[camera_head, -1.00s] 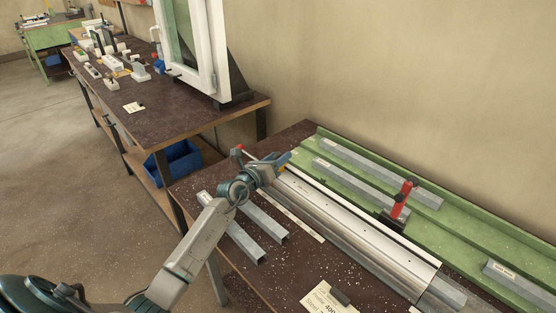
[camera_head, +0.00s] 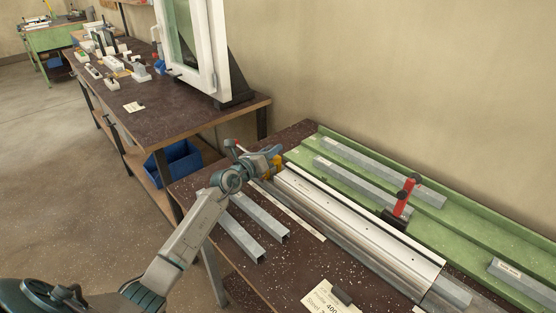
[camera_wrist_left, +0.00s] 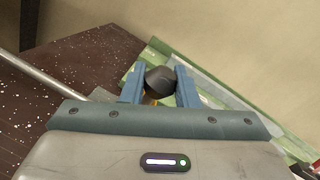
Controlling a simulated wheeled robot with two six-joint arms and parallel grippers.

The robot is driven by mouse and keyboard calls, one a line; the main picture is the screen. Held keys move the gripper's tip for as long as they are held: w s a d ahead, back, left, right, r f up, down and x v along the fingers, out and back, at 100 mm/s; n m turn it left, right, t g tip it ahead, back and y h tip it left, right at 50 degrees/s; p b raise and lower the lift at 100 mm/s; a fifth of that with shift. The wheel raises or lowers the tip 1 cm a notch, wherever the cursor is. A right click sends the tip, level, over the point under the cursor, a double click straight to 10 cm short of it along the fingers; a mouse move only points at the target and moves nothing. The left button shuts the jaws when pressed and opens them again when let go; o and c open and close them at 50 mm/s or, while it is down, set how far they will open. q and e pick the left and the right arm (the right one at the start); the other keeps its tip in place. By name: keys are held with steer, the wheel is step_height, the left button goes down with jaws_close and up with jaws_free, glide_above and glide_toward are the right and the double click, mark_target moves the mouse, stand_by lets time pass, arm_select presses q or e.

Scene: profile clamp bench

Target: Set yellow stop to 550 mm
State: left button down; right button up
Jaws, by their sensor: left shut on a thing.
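My left gripper (camera_head: 274,154) is at the far left end of the long silver profile rail (camera_head: 360,228). In the left wrist view its two blue fingers (camera_wrist_left: 160,82) are shut on a round black knob (camera_wrist_left: 160,78). A little yellow shows just below the knob, and yellow parts of the yellow stop (camera_head: 277,164) show under the fingers in the head view. Most of the stop is hidden by the gripper. A pale scale strip (camera_head: 298,218) runs along the near side of the rail; its marks are too small to read. My right gripper is not in view.
A red clamp (camera_head: 404,198) with black knobs stands behind the rail. Grey profiles (camera_head: 375,180) lie on the green tray (camera_head: 460,232). Two grey profiles (camera_head: 262,213) lie on the near side. A paper card (camera_head: 328,298) lies at the front. A second bench (camera_head: 165,112) stands behind left.

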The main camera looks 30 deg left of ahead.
arm_select(q)
steer(key=shift+w+a+f, duration=0.1)
steer(key=shift+w+a, duration=0.1)
steer(key=shift+a, duration=0.6)
steer(key=c, duration=1.2)
jaws_free()
steer(key=shift+o, duration=0.2)
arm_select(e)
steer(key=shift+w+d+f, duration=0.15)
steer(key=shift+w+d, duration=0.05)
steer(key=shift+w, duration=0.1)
